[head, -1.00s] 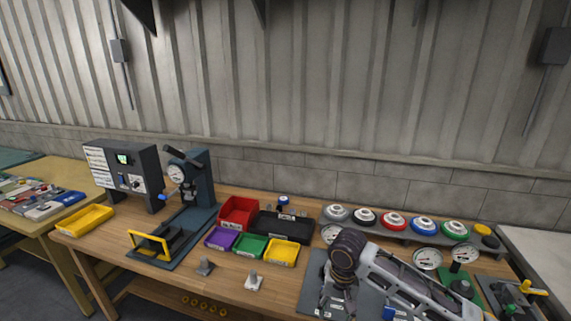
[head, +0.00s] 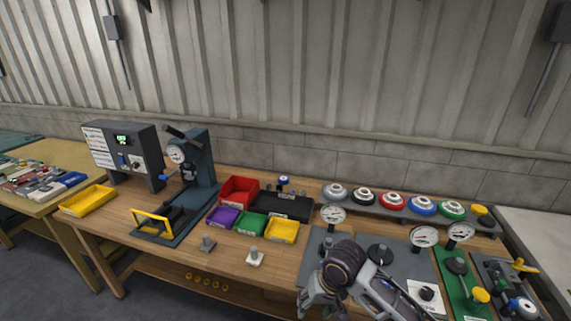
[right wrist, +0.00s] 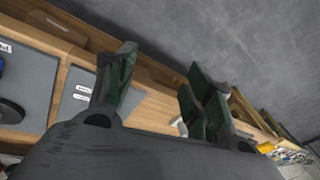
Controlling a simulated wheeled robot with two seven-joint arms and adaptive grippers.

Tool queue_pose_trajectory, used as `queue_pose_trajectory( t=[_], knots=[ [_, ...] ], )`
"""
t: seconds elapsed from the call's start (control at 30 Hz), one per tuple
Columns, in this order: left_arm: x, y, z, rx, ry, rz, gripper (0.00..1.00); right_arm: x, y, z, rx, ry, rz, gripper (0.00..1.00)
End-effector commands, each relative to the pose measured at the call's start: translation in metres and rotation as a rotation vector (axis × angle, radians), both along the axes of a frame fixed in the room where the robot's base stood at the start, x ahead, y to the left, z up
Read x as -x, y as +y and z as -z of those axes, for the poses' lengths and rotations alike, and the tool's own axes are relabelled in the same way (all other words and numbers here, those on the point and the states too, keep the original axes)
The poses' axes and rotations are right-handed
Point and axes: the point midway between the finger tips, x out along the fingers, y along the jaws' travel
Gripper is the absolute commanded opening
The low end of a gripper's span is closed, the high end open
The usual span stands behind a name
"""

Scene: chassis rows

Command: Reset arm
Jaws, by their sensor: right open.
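My right arm comes in from the bottom right of the head view. Its gripper (head: 318,300) hangs over the front edge of the workbench (head: 175,250), in front of the grey mats. In the right wrist view the two dark green fingers (right wrist: 160,95) stand wide apart, and nothing shows between them but the bench edge and the floor. The gripper is open and empty. My left gripper is in neither view now.
A press (head: 195,165) and a control box (head: 122,155) stand at the bench's left. Red (head: 239,190), purple (head: 222,217), green (head: 250,223) and yellow (head: 282,231) bins sit mid-bench. Dial gauges (head: 424,237) and a rack of coloured round parts (head: 393,201) are right.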

Motion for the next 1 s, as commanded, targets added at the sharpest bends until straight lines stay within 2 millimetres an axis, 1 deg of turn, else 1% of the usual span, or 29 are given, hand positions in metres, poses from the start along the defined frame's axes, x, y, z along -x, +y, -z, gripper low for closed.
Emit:
queue_pose_trajectory(
  t=[0.03, 0.17, 0.47, 0.77, 1.0],
  knots=[
    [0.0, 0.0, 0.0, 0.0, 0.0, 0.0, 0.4, 0.004, 0.002, 0.002, -0.011, -0.007, -0.009, 0.52],
    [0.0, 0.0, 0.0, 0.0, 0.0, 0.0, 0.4, 0.012, 0.005, 0.004, -0.031, -0.035, -0.035, 0.52],
    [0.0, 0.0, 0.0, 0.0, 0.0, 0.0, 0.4, 0.027, 0.001, 0.009, -0.057, -0.1, -0.074, 0.52],
    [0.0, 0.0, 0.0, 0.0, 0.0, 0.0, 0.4, 0.042, -0.016, 0.015, -0.049, -0.157, -0.09, 0.52],
    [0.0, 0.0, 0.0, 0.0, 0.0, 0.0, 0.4, 0.056, -0.039, 0.022, -0.017, -0.191, -0.089, 0.52]
  ],
)
